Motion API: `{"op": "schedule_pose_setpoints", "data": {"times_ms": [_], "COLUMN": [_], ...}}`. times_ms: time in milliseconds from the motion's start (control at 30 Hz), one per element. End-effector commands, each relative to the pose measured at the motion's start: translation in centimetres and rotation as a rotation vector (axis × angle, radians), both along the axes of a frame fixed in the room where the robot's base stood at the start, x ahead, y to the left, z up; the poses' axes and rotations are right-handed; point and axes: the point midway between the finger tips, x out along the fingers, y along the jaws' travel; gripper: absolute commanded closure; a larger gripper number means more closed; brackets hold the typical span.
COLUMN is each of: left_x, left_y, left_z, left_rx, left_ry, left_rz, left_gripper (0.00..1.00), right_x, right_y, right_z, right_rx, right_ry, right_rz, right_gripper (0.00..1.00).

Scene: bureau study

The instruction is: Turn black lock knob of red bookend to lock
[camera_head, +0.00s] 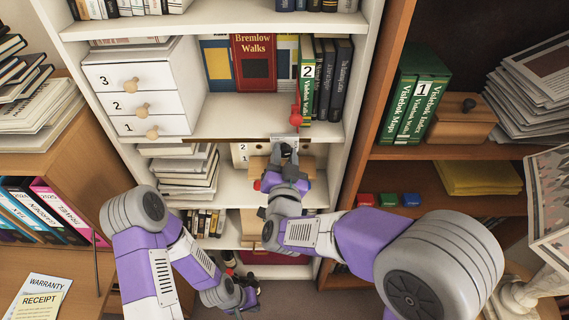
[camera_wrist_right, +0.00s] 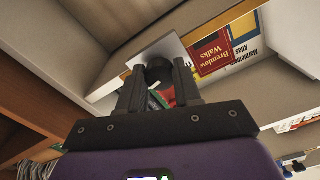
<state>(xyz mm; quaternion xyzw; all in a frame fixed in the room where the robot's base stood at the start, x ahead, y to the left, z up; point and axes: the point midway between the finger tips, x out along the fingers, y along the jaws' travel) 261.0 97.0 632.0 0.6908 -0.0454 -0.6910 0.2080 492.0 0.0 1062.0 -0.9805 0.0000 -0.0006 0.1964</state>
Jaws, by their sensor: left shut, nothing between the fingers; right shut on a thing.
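The red bookend (camera_head: 296,116) stands upright at the shelf's front edge, against the green book marked 2. A pale metal plate (camera_head: 284,138) sits below it at the edge. My right gripper (camera_head: 287,155) reaches up under that edge, shut on the black lock knob (camera_wrist_right: 158,70), which shows between its fingertips in the right wrist view (camera_wrist_right: 160,78). In the head view the knob is mostly hidden by the gripper. A bit of red shows behind the fingers in the wrist view. My left gripper (camera_head: 246,300) is shut and empty, low in front of the bookcase.
The white bookcase shelf (camera_head: 240,115) holds numbered drawers (camera_head: 140,85) at left and a red Bremlow Walks book (camera_head: 254,62). A brown bookcase stands at right with green books (camera_head: 414,100) and small coloured blocks (camera_head: 388,200). A desk with papers (camera_head: 38,298) is at lower left.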

Motion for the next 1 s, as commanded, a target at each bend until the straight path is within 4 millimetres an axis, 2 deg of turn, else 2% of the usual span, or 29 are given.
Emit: {"op": "schedule_pose_setpoints", "data": {"times_ms": [33,300,967,1000], "left_x": [0.0,0.0,0.0,0.0], "left_y": [0.0,0.0,0.0,0.0], "left_z": [-0.8,-2.2,-2.6,-2.6], "left_rx": [0.000,0.000,0.000,0.000], "left_ry": [0.000,0.000,0.000,0.000], "left_rz": [0.000,0.000,0.000,0.000], "left_gripper": [1.00,1.00,1.00,1.00], "right_x": [0.0,0.0,0.0,0.0], "right_y": [-0.1,0.0,0.1,0.1], "right_z": [-0.4,-0.3,-0.1,-0.1], "right_rx": [0.035,0.162,0.210,0.210], "right_ry": [0.002,0.003,0.004,0.004], "right_rz": [-0.001,-0.001,0.001,0.001], "right_gripper": [0.97,0.97,0.97,0.61]}}
